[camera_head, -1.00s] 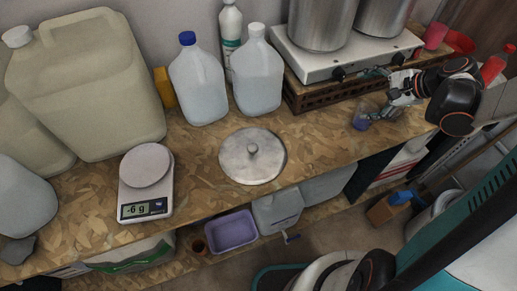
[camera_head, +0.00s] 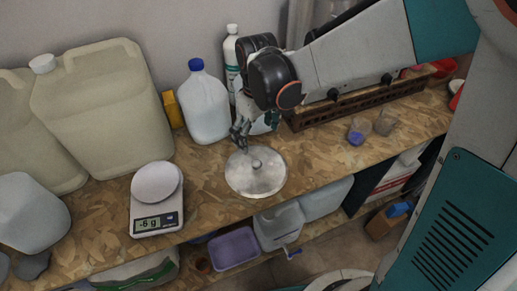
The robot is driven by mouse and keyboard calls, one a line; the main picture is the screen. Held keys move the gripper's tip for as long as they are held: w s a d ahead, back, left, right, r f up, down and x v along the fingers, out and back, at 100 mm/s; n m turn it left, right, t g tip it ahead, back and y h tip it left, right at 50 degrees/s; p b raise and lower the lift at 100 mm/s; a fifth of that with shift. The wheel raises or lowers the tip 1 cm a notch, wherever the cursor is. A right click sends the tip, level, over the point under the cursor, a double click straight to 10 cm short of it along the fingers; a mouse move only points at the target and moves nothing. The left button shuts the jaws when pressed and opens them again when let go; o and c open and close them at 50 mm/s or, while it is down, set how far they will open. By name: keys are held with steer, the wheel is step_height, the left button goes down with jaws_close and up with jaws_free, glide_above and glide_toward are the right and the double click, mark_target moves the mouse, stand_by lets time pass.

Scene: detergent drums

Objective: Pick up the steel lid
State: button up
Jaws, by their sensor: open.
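The steel lid (camera_head: 262,184) is a round, flat, shiny disc with a small knob (camera_head: 256,164) at its middle. It lies flat on the chipboard worktop (camera_head: 215,212), right of the scale. My gripper (camera_head: 240,143) is open and empty, pointing down just above and behind the lid, slightly left of the knob. I cannot tell its exact height above the lid.
A white scale (camera_head: 157,205) reading -6 g stands left of the lid. A blue-capped jug (camera_head: 206,108) stands close behind on the left. A wooden rack (camera_head: 355,106) and two small cups, one with blue contents (camera_head: 357,132), are to the right. The worktop's front edge is close.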

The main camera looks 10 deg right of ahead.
mark_target(257, 163)
step_height(257, 163, down, 14)
steer(key=b, duration=0.3)
steer(key=shift+s+r, duration=0.1)
steer(key=shift+s, duration=0.05)
steer(key=shift+c, duration=0.5)
steer(key=shift+s, duration=0.1)
jaws_close()
